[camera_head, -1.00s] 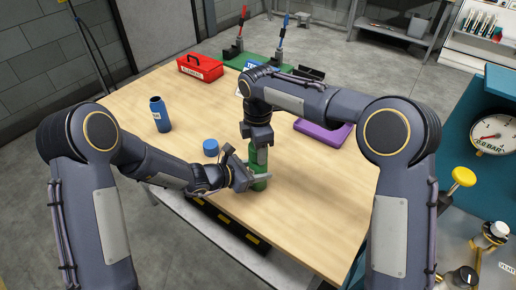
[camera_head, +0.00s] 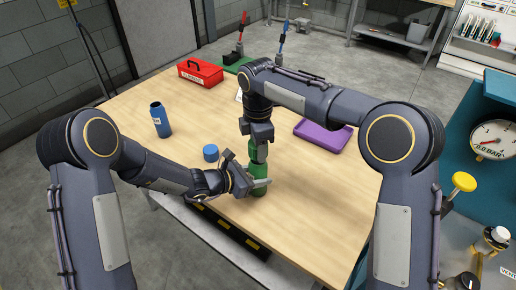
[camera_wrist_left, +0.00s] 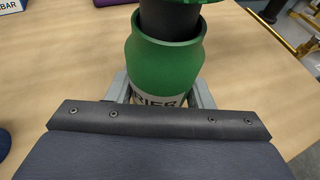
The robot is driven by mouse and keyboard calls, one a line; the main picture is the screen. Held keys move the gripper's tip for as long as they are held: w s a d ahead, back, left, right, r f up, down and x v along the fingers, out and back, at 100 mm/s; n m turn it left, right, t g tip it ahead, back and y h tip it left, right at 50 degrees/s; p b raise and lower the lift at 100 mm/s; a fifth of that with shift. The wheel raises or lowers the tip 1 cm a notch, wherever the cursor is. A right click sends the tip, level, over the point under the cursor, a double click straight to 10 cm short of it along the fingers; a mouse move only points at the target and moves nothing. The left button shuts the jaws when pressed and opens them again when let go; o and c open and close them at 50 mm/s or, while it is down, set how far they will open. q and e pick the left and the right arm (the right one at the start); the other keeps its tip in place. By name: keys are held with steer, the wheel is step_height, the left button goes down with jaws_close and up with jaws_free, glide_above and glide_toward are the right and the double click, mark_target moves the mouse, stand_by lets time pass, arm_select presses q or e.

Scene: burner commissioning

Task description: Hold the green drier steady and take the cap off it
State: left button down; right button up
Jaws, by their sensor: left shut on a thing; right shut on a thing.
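The green drier (camera_head: 259,171) stands upright near the front of the table. My left gripper (camera_head: 253,186) is shut around its body from the side; the left wrist view shows the green body (camera_wrist_left: 165,57) between the jaws, its white label partly hidden. My right gripper (camera_head: 259,142) points down above the drier and is shut on the green cap (camera_head: 259,153). In the left wrist view the cap (camera_wrist_left: 188,3) shows at the top edge, with a dark cylindrical section (camera_wrist_left: 170,20) between it and the body's rim. I cannot tell whether cap and body still touch.
A blue bottle (camera_head: 160,120) without a cap and a blue cap (camera_head: 210,153) are on the table (camera_head: 310,215) to the left. A red toolbox (camera_head: 200,73) stands at the back and a purple tray (camera_head: 322,134) lies right of the drier. The table's front right is clear.

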steer(key=shift+r, duration=1.45)
arm_select(q)
steer(key=c, duration=0.6)
jaws_free()
